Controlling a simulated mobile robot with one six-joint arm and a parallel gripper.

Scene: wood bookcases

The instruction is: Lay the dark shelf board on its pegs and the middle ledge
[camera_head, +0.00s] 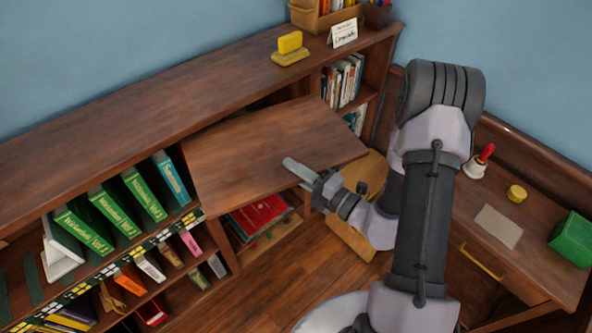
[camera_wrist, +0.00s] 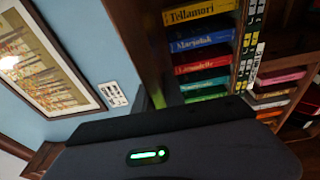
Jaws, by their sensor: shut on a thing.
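The dark shelf board (camera_head: 262,145) is a flat brown plank in the head view. It lies across the front of the bookcase bay, right of the green books, its near right corner sticking out into the room. My gripper (camera_head: 300,170) is shut on the board's near edge. The bookcase (camera_head: 190,92) runs along the wall behind it. The pegs and the middle ledge cannot be made out; the board covers much of the bay. In the wrist view my gripper's dark housing fills the bottom, and I cannot tell the board there for certain.
Green books (camera_head: 115,212) stand left of the board. A red book (camera_head: 258,215) lies low in the bay beneath it. Open floor lies in front.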

